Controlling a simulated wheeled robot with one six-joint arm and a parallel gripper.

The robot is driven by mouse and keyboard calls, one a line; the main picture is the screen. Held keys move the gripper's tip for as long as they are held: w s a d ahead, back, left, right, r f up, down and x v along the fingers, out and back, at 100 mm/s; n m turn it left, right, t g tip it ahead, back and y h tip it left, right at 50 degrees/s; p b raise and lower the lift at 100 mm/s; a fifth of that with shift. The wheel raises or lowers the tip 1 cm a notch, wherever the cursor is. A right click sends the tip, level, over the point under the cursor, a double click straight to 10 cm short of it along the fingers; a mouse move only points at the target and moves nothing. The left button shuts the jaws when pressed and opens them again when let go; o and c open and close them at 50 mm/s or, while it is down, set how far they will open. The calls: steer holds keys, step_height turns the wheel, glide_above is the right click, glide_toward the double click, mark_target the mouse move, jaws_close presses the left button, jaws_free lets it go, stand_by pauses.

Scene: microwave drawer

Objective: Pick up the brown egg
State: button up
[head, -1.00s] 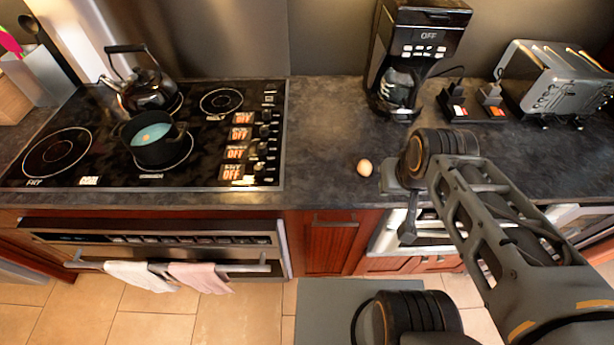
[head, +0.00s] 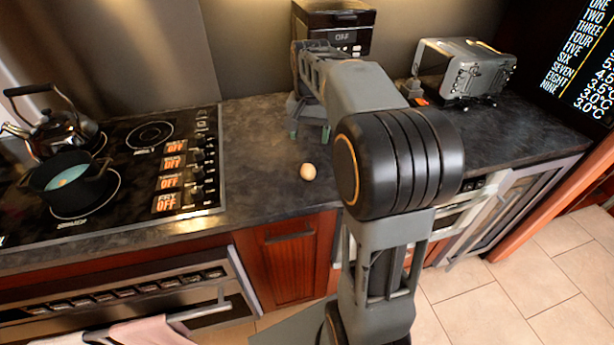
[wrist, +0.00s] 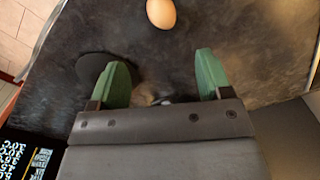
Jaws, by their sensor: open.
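The brown egg (head: 308,171) lies on the dark countertop (head: 262,150), near its front edge and to the right of the stove. It also shows in the wrist view (wrist: 161,13), at the top edge, ahead of my fingertips. My gripper (head: 310,132) is above the counter, beyond the egg and near the coffee maker. Its green fingers (wrist: 160,80) are spread apart with nothing between them. The gripper and the egg are apart.
A stove (head: 140,190) with a dark pot (head: 68,184) and a kettle (head: 48,125) stands at the left. A coffee maker (head: 335,22) stands behind my arm, and a toaster (head: 470,72) is at the right. The counter around the egg is clear.

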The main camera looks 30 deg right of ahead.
mark_target(308, 166)
step_height(308, 166, down, 7)
steer(key=shift+f, duration=0.1)
steer(key=shift+a+f, duration=0.15)
steer(key=shift+f, duration=2.55)
steer(key=c, duration=0.7)
